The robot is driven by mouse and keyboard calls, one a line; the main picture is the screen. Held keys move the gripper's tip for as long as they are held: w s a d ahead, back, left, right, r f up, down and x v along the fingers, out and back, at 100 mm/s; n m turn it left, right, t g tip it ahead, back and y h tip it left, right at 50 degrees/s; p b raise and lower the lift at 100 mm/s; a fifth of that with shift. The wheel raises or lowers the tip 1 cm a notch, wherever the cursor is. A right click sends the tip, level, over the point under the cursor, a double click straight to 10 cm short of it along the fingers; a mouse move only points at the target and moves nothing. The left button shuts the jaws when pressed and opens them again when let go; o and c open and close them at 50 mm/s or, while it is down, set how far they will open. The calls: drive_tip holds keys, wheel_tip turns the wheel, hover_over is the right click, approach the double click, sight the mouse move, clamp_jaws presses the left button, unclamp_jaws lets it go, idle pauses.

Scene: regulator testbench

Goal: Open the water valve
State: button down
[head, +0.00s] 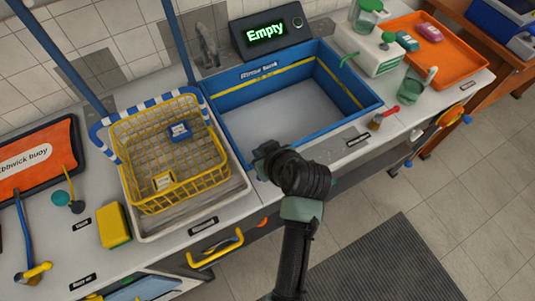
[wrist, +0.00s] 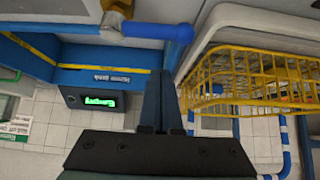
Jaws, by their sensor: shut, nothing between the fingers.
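The valve (wrist: 175,32) shows at the top of the wrist view as a blue lever on a brass stem. The lever lies nearly level across the picture, and its blue end points right. I cannot make out this valve in the head view, where my arm covers part of the bench front. My gripper (wrist: 164,78) is shut and empty, with its fingertips a little below the lever in the wrist picture and apart from it. In the head view my gripper (head: 262,163) is at the front rim of the blue basin (head: 240,137).
A yellow wire basket (head: 180,195) stands left of the basin and fills the wrist view's right side. A display (head: 266,34) reading "Empty" stands behind the basin. A grey tap (head: 207,45) is at the back. Floor in front is open.

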drive_tip(key=shift+x, duration=0.85)
drive_tip(key=shift+s+d+f+p, duration=0.1)
drive_tip(key=shift+s+d+p, duration=0.2)
drive_tip(key=shift+s, duration=0.2)
drive_tip(key=shift+s+d+f+p, duration=0.1)
drive_tip(key=shift+s+d+p, duration=0.2)
drive_tip(key=shift+s, duration=0.25)
drive_tip(key=shift+s+d+f, duration=0.15)
drive_tip(key=shift+s+d, duration=0.25)
drive_tip(key=shift+s, duration=0.25)
drive_tip(key=shift+s, duration=0.1)
